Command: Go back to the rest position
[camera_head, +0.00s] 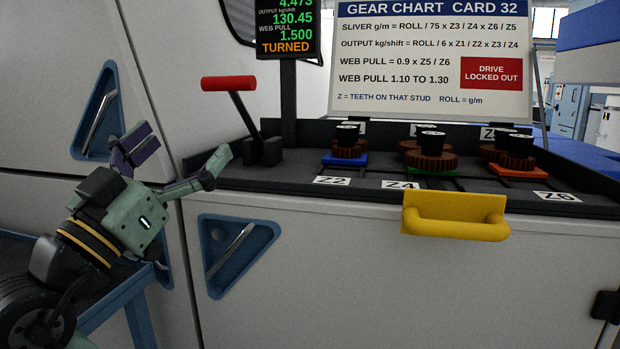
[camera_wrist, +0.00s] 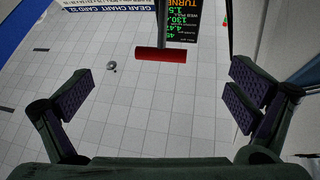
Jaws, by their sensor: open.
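My gripper (camera_head: 176,160) is open and empty in the head view, at the left, in front of the pale machine cabinet. Its fingers stand wide apart, to the left of the red-handled lever (camera_head: 228,84). In the wrist view my gripper (camera_wrist: 160,95) shows both dark padded fingers spread, with nothing between them. The lever's red handle (camera_wrist: 160,54) shows upside down beyond the fingers, apart from them.
A black tray (camera_head: 385,188) holds brown gears (camera_head: 430,160) on blue, green and red bases. A yellow handle (camera_head: 455,222) juts from the cabinet front. A gear chart (camera_head: 430,55) and a display (camera_head: 287,28) stand behind. A blue-framed stand (camera_head: 120,300) is below my arm.

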